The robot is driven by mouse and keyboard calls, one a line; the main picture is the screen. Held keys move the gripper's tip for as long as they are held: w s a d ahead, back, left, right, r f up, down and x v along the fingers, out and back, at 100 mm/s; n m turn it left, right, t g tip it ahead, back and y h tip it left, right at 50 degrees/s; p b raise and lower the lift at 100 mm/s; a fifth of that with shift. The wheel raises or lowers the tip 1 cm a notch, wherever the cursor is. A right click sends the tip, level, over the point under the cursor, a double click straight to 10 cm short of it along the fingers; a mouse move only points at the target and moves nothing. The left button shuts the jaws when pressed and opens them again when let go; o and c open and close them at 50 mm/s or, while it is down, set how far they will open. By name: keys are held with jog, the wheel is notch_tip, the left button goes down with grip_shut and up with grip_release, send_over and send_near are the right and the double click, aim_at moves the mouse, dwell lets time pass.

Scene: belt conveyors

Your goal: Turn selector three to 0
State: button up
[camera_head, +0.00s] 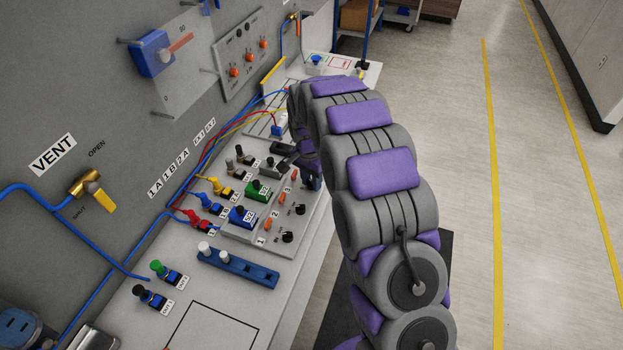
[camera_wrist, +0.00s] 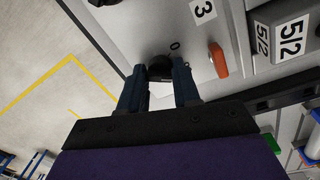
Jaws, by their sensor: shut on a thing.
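Selector three is a black round knob (camera_wrist: 159,66) on the light grey panel, seen in the wrist view between my fingertips. A "0" mark (camera_wrist: 175,46) is printed on the panel beside it, and a "3" label (camera_wrist: 203,10) lies farther off. My gripper (camera_wrist: 158,78) is shut on the knob, one dark finger on each side. The fingers hide part of the knob, and I cannot tell which way its pointer faces. In the head view my gripper (camera_head: 313,182) is at the far right of the panel and hides this knob.
An orange lever (camera_wrist: 218,60) stands close to my right finger in the wrist view. Two other black knobs (camera_head: 288,237) (camera_head: 300,209) sit nearer on the panel. Coloured valve blocks (camera_head: 243,216) and hoses lie to the left. The floor right of my arm is clear.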

jog(key=shift+w+r, duration=0.1)
jog(key=shift+r+n+p, duration=0.15)
jog(key=shift+n+p, duration=0.95)
jog(key=shift+p, duration=0.1)
jog(key=n+p, duration=0.3)
jog(key=shift+a+n+t, duration=0.1)
jog(key=shift+n+t, duration=0.2)
jog(key=n+p, duration=0.3)
jog(key=n, duration=0.3)
jog(key=shift+p, duration=0.35)
jog(key=o, duration=1)
jog(key=shift+a+f, duration=0.1)
jog(key=shift+f, duration=0.15)
jog(key=shift+r, duration=0.1)
jog(key=r, duration=0.5)
jog(key=r+p, duration=0.1)
jog(key=r, duration=0.5)
jog(key=a+r, duration=0.1)
jog(key=r, duration=0.5)
jog(key=shift+s+a+p, duration=0.1)
jog(key=shift+s+p, duration=0.1)
jog(key=shift+p, duration=0.2)
